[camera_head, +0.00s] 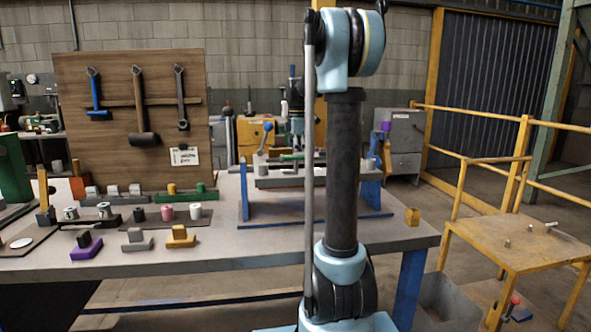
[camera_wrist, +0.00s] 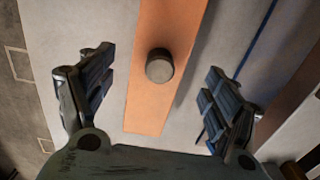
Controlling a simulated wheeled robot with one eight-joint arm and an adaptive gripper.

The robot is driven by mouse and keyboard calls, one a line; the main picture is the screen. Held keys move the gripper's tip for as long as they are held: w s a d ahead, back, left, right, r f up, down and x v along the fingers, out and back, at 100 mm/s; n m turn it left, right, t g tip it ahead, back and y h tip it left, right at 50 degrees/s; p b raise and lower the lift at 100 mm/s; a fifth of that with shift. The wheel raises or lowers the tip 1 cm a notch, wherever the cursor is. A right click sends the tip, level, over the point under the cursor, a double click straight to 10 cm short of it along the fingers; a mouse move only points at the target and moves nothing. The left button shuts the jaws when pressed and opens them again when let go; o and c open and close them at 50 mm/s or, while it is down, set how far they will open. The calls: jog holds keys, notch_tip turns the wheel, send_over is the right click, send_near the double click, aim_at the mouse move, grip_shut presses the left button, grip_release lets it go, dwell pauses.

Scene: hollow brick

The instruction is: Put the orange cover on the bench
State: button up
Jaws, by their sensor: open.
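The orange cover (camera_wrist: 155,105) shows in the wrist view as a long flat orange strip with a round grey knob (camera_wrist: 160,66) on top. It lies over a pale grey surface. My gripper (camera_wrist: 158,88) is open, with one finger on each side of the strip. The knob is between the fingers and a little ahead of them, and neither finger touches it. The bench (camera_head: 240,248) is the long grey-topped table in the head view. My arm stands in front of its right part. I cannot make out my gripper or the cover clearly in the head view.
Several small blocks, including a purple one (camera_head: 86,246) and a yellow one (camera_head: 180,236), stand on the bench's left part. A wooden tool board (camera_head: 100,75) rises behind. A blue-legged frame (camera_head: 244,195) stands mid-bench. A yellow railing (camera_head: 465,158) is at right.

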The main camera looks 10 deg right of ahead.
jog(key=shift+r, duration=2.65)
jog(key=shift+d, duration=0.1)
